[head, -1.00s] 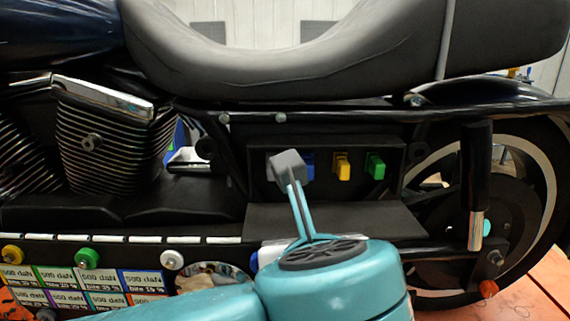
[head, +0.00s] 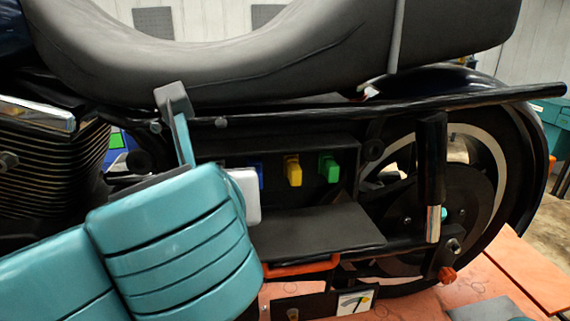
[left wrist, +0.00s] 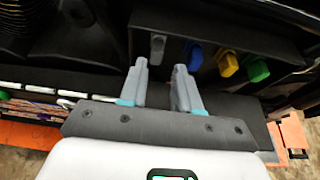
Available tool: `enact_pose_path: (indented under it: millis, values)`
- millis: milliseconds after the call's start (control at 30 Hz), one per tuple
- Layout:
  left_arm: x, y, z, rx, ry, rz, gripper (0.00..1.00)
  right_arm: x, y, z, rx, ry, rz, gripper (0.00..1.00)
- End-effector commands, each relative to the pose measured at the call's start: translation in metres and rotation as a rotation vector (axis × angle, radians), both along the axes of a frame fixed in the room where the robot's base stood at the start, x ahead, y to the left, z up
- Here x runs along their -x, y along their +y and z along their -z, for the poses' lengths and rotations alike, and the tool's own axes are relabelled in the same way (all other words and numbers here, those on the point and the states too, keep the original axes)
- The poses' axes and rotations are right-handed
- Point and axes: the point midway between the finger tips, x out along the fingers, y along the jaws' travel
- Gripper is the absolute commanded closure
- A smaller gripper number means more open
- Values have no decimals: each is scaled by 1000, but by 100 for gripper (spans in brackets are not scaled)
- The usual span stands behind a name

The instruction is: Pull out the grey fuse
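The grey fuse (left wrist: 157,47) stands at the left end of a row in a black box in the left wrist view, apparently still seated. In the head view my left arm hides it or nearly so. My left gripper (left wrist: 160,67) is open and empty. Its two grey fingertips lie either side of the grey fuse in the picture, with the fuse beyond them; I see no contact. In the head view the left gripper (head: 174,103) shows above and left of the box. My right gripper is in neither view.
A blue fuse (left wrist: 194,53), a yellow fuse (head: 293,170) and a green fuse (head: 329,167) sit to the right of the grey one. A black ledge (head: 315,229) juts out below the box. The motorcycle seat (head: 270,55) overhangs above; the rear wheel (head: 490,190) is right.

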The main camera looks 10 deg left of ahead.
Motion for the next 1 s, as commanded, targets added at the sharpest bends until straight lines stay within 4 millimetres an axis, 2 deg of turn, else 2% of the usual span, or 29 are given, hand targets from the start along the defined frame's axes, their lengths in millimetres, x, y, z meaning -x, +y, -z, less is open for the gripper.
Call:
enact_pose_path:
  millis: [100, 300, 500, 733, 767, 833, 867, 1000]
  values:
    - [-24, 8, 9, -1, 3, -4, 68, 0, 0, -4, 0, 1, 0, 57]
    - [-52, 14, 21, -1, 2, -1, 68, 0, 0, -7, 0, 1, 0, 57]
    - [-64, 18, 26, 2, 0, -1, 68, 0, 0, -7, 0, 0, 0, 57]
    - [-64, 18, 26, 2, 1, 1, 68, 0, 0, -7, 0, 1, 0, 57]
    - [-64, 18, 26, 2, 1, 1, 71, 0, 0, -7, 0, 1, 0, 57]
    - [-64, 18, 26, 2, 1, 1, 94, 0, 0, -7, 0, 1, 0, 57]
    - [-64, 17, 26, 2, 1, 1, 100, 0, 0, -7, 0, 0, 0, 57]
    - [-64, 17, 26, 2, 0, 1, 100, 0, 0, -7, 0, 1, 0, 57]
